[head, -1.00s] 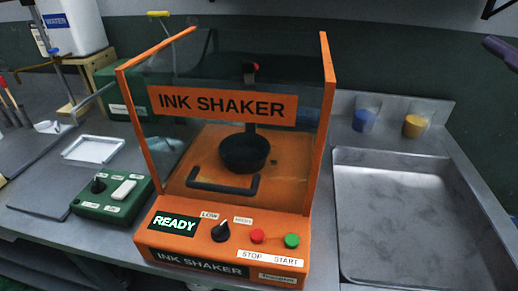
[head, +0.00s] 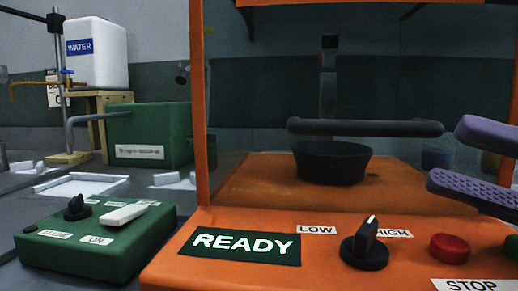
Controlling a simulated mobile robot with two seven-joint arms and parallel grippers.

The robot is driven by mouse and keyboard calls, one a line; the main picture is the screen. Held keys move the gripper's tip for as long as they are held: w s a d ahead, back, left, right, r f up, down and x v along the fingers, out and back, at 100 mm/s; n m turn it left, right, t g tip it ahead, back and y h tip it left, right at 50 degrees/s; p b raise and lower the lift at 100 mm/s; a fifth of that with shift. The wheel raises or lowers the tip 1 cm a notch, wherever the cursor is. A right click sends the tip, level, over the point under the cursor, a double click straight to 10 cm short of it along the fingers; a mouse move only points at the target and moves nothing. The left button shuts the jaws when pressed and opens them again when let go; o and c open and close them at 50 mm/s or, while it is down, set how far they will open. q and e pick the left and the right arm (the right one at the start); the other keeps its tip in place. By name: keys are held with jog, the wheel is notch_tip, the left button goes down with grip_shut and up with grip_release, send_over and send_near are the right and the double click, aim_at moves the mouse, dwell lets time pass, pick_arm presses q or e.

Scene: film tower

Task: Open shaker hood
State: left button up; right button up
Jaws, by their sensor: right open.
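The ink shaker (head: 220,225) is an orange machine with a lit READY display, a black knob (head: 364,250) and a red button (head: 449,247). Its hood (head: 199,110) is a clear panel in an orange frame and looks shut. The hood's dark bar handle (head: 365,128) runs across in front of a black cup (head: 332,163) inside. My right gripper (head: 447,158) comes in from the right edge with two purple fingers apart. It is open and empty, with its fingertips close to the handle's right end; whether they touch it cannot be told. My left gripper is not in view.
A green control box (head: 100,250) with a black knob and white switch stands left of the shaker. Behind it are a white tray (head: 78,186), a larger green box (head: 150,135) and a white water container (head: 95,52) on a wooden stand.

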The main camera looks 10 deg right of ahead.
aim_at(385, 134)
jog(key=x, duration=0.2)
jog(key=p+x, duration=0.1)
jog(key=x, duration=0.4)
jog(key=shift+w+a+r+p, duration=0.15)
jog(key=shift+r+p, duration=0.15)
jog(key=shift+r, duration=0.05)
jog(key=shift+w+a, duration=0.25)
jog(key=shift+a, duration=0.2)
grip_shut()
dwell(0.7)
